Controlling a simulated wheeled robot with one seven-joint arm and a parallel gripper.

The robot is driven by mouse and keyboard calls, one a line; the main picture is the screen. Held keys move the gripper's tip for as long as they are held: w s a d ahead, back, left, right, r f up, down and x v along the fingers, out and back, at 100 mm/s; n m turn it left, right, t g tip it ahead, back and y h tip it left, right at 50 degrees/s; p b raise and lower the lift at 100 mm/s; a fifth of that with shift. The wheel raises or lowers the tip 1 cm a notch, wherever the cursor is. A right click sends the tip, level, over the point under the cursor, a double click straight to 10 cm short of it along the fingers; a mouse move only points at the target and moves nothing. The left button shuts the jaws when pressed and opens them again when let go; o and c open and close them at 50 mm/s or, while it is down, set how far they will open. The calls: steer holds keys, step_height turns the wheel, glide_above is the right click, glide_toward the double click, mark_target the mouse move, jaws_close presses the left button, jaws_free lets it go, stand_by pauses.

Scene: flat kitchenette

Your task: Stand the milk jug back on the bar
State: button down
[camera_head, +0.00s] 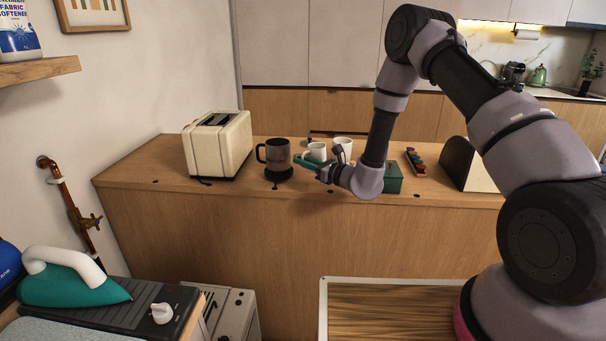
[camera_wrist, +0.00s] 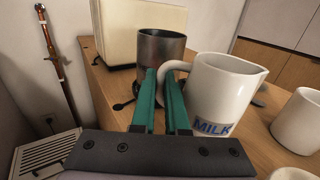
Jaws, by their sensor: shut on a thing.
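The milk jug (camera_wrist: 225,92) is white, upright and marked MILK in blue. In the wrist view its handle passes between the green fingertips of my gripper (camera_wrist: 165,78), which is shut on it. In the head view the jug (camera_head: 316,151) shows just behind my gripper (camera_head: 297,161), over the wooden bar (camera_head: 230,185). My fingers and wrist hide its lower part, so I cannot tell whether its base touches the bar.
A dark metal mug (camera_head: 276,153) stands left of the jug, with a cream toaster (camera_head: 218,145) further left. A white mug (camera_head: 343,146) is close on the right. A green box (camera_head: 394,178) and a rack of coloured pieces (camera_head: 415,161) stand further right.

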steer(key=shift+f, duration=2)
steer(key=shift+f, duration=0.1)
steer(key=c, duration=0.9)
jaws_free()
